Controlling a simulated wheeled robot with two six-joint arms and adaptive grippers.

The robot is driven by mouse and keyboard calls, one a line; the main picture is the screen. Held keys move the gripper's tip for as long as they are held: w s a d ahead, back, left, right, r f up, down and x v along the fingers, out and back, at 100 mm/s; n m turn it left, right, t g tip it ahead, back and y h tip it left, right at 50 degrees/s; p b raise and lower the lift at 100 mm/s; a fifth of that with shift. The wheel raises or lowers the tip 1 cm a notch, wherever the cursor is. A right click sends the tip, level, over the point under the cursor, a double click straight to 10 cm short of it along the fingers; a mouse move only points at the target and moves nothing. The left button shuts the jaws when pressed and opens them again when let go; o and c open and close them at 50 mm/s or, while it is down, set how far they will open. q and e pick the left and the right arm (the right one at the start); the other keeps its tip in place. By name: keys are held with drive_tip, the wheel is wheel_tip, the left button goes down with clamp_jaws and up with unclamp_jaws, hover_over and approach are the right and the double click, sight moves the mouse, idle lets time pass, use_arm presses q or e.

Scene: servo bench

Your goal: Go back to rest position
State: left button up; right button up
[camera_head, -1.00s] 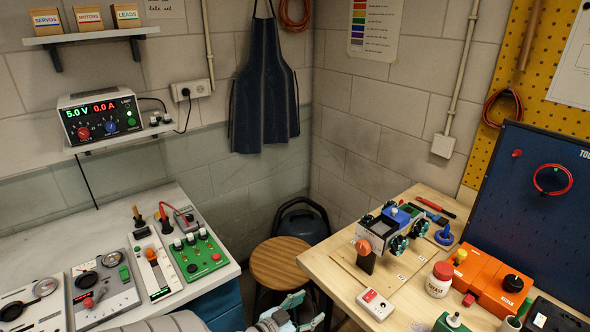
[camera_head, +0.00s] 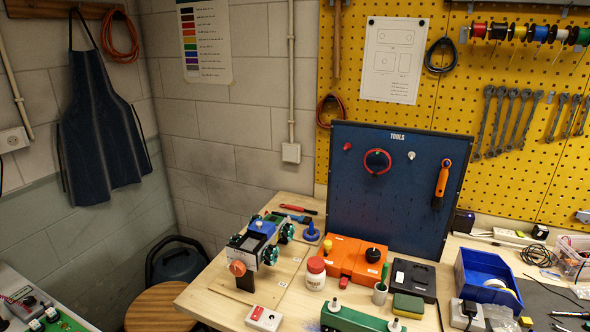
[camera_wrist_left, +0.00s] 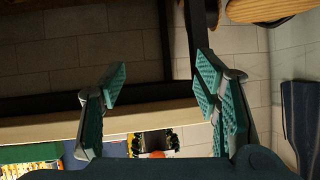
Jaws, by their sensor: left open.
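My left gripper (camera_wrist_left: 162,82) shows in the left wrist view, its two teal ribbed fingers spread wide apart with nothing between them. The head view does not show either gripper. My right gripper is in neither current view.
In the head view a wooden bench (camera_head: 215,292) holds a small wheeled car (camera_head: 262,232), an orange box (camera_head: 350,257), a white jar (camera_head: 315,274) and a blue bin (camera_head: 487,276). A dark tool panel (camera_head: 395,190) stands behind them. A round stool (camera_head: 160,308) is left of the bench.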

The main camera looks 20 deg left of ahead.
use_arm(q)
drive_tip(key=s+d+f+m+g+b, duration=0.15)
drive_tip(key=s+f+g, duration=0.55)
drive_tip(key=s+f, duration=0.8)
drive_tip(key=s+d+f+g+b, duration=0.1)
drive_tip(key=s+d+f+g, duration=0.1)
drive_tip(key=s+d+f, duration=0.2)
drive_tip(key=s+d+f+g+h+b, duration=0.1)
drive_tip(key=s+d+f+g, duration=0.1)
drive_tip(key=s+d+f, duration=0.3)
drive_tip(key=s+d, duration=0.4)
drive_tip(key=shift+d, duration=0.3)
